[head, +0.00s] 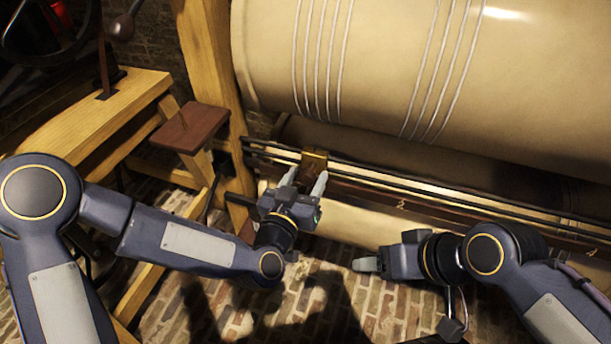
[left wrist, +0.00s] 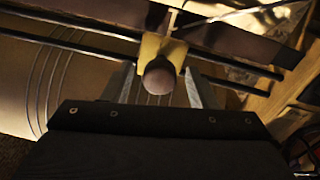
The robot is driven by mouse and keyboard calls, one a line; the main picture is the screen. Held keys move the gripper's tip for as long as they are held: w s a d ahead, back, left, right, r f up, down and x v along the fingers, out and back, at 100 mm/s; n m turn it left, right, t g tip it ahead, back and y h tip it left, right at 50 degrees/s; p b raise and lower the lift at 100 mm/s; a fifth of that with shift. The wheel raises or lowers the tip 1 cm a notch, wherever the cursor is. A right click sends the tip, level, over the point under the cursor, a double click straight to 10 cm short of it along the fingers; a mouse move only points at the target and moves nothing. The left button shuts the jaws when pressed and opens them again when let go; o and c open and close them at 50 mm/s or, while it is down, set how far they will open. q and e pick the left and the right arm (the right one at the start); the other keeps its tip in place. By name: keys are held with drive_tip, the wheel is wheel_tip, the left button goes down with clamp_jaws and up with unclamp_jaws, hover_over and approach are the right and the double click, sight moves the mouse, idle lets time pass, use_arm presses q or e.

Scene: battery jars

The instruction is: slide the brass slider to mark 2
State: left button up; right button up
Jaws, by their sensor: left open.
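The brass slider (head: 314,162) sits on the dark rails (head: 440,199) near their left end. In the left wrist view it is a yellow block (left wrist: 151,48) with a round, dull knob (left wrist: 160,76) facing me. My left gripper (head: 307,180) is open in front of the slider, one finger on each side of the knob in the left wrist view. I cannot tell whether the fingers touch it. A small pale mark that looks like a 2 (head: 401,205) shows on the dark strip below the rails, right of the slider. My right gripper (head: 364,264) is low and farther right, apart from the slider; its jaw opening is unclear.
A large cream drum (head: 400,60) with wire bands lies above the rails. A wooden post (head: 212,60) and a small brown shelf (head: 189,128) stand to the left. The brick floor (head: 350,300) below is clear. The space before the rails right of the slider looks free.

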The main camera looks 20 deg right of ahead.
use_arm(q)
drive_tip(key=shift+w+d, duration=0.3)
drive_tip(key=shift+w, duration=0.05)
clamp_jaws()
